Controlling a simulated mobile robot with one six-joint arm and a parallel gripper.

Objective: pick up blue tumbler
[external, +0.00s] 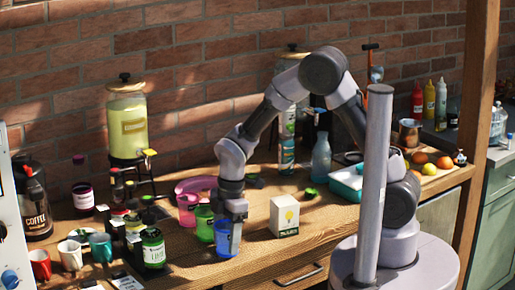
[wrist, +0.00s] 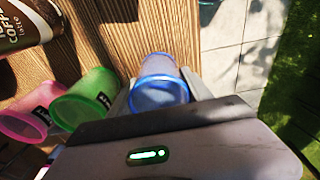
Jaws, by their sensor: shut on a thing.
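The blue tumbler (external: 223,242) is at the front edge of the wooden table (external: 190,262) in the external view. In the wrist view the tumbler (wrist: 160,92) shows its round rim between the two grey fingers. My gripper (external: 233,232) points down from above and is shut on the tumbler, with one finger in front of part of it. I cannot tell whether the tumbler's base touches the table.
A green tumbler (external: 204,224) and a pink tumbler (external: 187,208) stand close on the left. A brick wall is behind.

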